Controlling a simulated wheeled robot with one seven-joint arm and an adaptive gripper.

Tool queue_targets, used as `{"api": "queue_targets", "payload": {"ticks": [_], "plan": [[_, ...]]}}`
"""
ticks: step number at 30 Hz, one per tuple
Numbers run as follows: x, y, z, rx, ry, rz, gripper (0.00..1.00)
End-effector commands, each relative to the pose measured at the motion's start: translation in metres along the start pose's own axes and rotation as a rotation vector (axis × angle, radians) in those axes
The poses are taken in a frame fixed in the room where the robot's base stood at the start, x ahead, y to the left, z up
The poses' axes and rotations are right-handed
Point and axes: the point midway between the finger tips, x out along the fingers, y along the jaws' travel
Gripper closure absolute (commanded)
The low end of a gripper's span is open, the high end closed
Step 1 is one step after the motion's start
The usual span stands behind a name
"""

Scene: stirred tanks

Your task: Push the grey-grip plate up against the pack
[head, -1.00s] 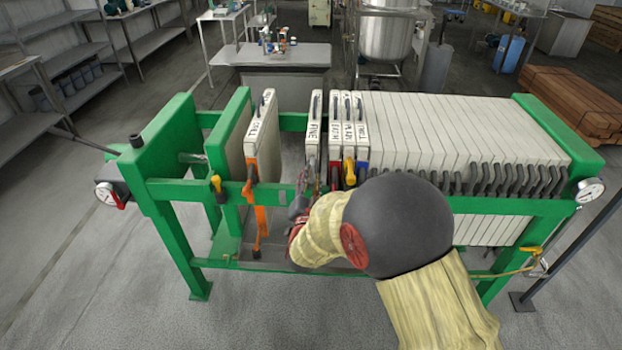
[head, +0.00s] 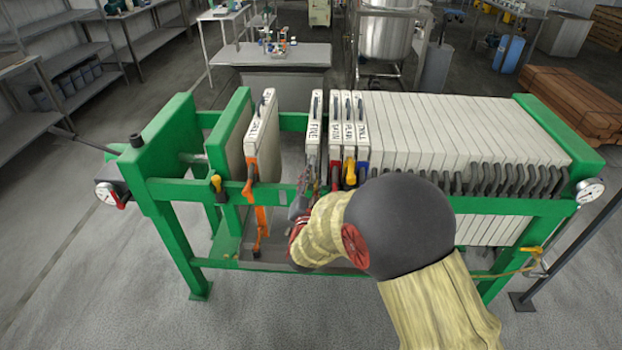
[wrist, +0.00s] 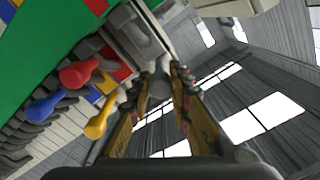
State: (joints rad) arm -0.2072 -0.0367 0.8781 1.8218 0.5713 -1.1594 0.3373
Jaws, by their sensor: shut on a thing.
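The plate in line with my gripper, labelled like "FINE" (head: 313,135), stands upright on the green frame's rails in the head view. A narrow gap separates its top from the labelled plates to its right. The pack (head: 450,130) of pale plates fills the right side of the frame. My gripper (head: 302,205) is low at the near side of this plate, partly hidden by my arm. In the wrist view my gripper (wrist: 171,75) is shut on a grey grip (wrist: 158,88) between its fingers. The grip is mostly hidden in the head view.
A plate with an orange grip (head: 262,130) stands apart to the left, beside the green follower (head: 230,135). Red (wrist: 78,74), blue (wrist: 42,110) and yellow (wrist: 97,122) grips sit close to my fingers. The near green rail (head: 400,203) runs beside my gripper.

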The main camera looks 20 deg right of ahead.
Motion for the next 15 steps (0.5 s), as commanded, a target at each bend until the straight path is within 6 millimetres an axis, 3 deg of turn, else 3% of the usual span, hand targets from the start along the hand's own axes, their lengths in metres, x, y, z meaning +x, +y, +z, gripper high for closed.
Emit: {"api": "queue_targets", "payload": {"ticks": [9, 15], "plan": [[0.000, 0.026, -0.018, 0.002, 0.006, 0.005, 1.00], [0.000, 0.027, -0.019, 0.001, 0.005, 0.004, 1.00]]}}
